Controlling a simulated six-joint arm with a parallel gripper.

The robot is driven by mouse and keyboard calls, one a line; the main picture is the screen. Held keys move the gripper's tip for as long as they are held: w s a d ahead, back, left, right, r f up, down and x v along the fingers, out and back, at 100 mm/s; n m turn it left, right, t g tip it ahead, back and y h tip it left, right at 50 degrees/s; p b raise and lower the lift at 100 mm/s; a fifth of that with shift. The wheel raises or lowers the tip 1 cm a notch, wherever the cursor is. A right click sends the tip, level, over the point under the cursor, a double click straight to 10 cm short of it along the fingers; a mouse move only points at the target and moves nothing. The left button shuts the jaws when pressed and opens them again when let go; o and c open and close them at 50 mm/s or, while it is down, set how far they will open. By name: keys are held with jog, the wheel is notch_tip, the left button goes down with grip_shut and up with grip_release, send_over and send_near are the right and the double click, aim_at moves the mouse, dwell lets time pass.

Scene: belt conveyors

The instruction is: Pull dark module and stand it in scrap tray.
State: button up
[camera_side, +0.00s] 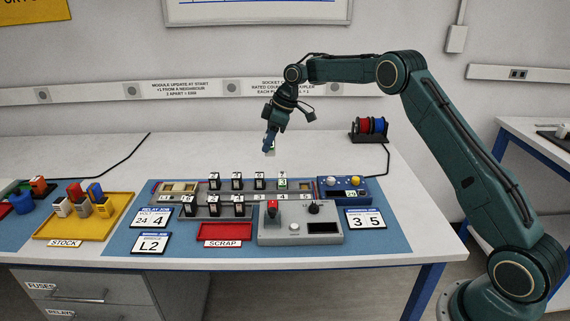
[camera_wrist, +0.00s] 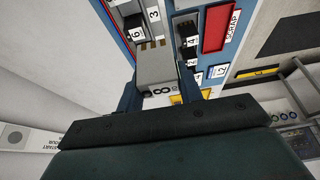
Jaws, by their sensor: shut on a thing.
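My gripper (camera_side: 270,142) is raised above the back of the rack in the side view, pointing down. It is shut on a grey module (camera_wrist: 156,68) with an 8 on its label, seen between the fingers in the wrist view. The module hangs clear of the rack; whether its display is dark cannot be told. The red scrap tray (camera_side: 225,232) lies at the front of the blue mat and looks empty; it also shows in the wrist view (camera_wrist: 217,27).
A control box (camera_side: 300,232) with a red switch stands right of the scrap tray. A yellow stock tray (camera_side: 84,230) with several coloured relays is at left. Job cards (camera_side: 365,219) flank the rack.

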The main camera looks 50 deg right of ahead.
jog(key=a+f, duration=0.4)
jog(key=a, duration=0.7)
jog(key=w+a+f, duration=0.1)
jog(key=a+f, duration=0.3)
jog(key=a, duration=0.7)
jog(key=shift+a+f, duration=0.15)
jog(key=shift+f, duration=0.05)
jog(key=shift+f, duration=0.1)
jog(key=shift+w+f, duration=0.1)
jog(key=shift+f, duration=3.6)
jog(key=shift+f, duration=0.4)
jog(key=o, duration=1.5)
jog(key=shift+o, duration=0.2)
jog(key=shift+r, duration=0.15)
